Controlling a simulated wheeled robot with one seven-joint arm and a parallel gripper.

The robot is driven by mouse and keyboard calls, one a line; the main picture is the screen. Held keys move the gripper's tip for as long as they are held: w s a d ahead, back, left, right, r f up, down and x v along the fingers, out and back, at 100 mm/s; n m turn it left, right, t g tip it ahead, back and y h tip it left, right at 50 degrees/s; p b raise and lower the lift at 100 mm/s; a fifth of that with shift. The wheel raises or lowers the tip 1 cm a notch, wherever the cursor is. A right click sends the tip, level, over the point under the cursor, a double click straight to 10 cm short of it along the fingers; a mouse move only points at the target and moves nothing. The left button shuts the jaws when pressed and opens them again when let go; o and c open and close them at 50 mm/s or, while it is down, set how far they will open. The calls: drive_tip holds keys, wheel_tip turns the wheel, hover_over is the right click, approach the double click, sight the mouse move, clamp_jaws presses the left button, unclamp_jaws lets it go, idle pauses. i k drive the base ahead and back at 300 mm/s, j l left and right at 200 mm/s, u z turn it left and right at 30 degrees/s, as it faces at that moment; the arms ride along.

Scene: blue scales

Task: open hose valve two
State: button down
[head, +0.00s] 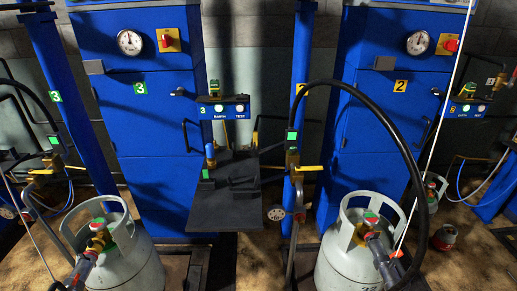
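The valve that appears to belong to station two has a yellow lever handle (310,168) on a blue post (300,60). The handle lies about level and points right. A small yellow tag (300,88) is on the post; its mark is too small to read. A green-lit piece (291,136) and brass fittings sit just above the handle. A black hose (405,145) arches from the post to a grey gas cylinder (350,262) at the lower right. The blue cabinet (375,130) behind carries a yellow label (401,85) reading 2. My gripper is not in view.
Station three's cabinet (150,170) stands left, with another cylinder (125,260) and a similar yellow-handled valve (40,171). A dark flat plate (225,212) juts out at centre, left of the post. A round gauge (277,213) hangs low on the post. A white line crosses at right.

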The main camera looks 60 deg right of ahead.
sight(298, 168)
drive_tip(key=z, duration=1.25)
drive_tip(key=k+l, duration=0.15)
